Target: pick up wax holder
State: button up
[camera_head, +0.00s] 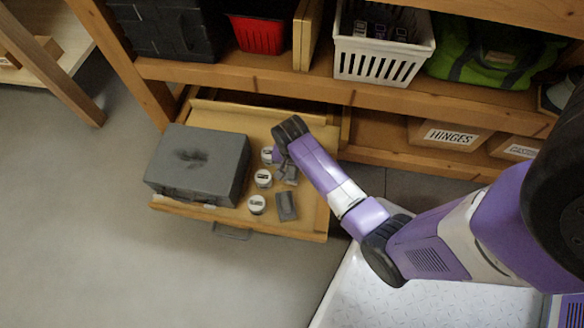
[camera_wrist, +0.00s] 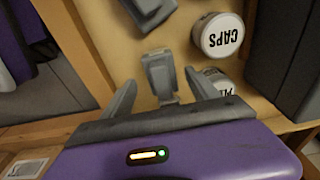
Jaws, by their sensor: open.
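A pulled-out wooden drawer (camera_head: 310,222) holds several small grey pieces. None is labelled, so I cannot tell for certain which is the wax holder. One grey piece with a stepped shape (camera_wrist: 160,74) lies between the fingers of my gripper (camera_wrist: 159,80) in the wrist view. The fingers are open on either side of it; I see no clear grip. A second grey piece (camera_wrist: 148,8) lies beyond it at the top edge. In the head view my gripper (camera_head: 281,157) is over the drawer's right half, partly hiding the grey pieces (camera_head: 290,174) below. Another grey block (camera_head: 286,206) lies nearer the drawer front.
White jars stand close by, one marked CAPS (camera_wrist: 218,36), another (camera_wrist: 216,80) beside a finger. A jar (camera_head: 256,204) also shows near the drawer front. A large grey case (camera_head: 198,165) fills the drawer's left. A shelf (camera_head: 270,78) overhangs the back.

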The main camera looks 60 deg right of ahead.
aim_at(293, 171)
jog(key=f+b, duration=0.1)
jog(key=f, duration=0.1)
jog(key=f+b, duration=0.1)
jog(key=f, duration=0.1)
jog(key=shift+w+d+b, duration=0.25)
jog(key=shift+d+b, duration=0.05)
jog(key=shift+d, duration=0.1)
grip_shut()
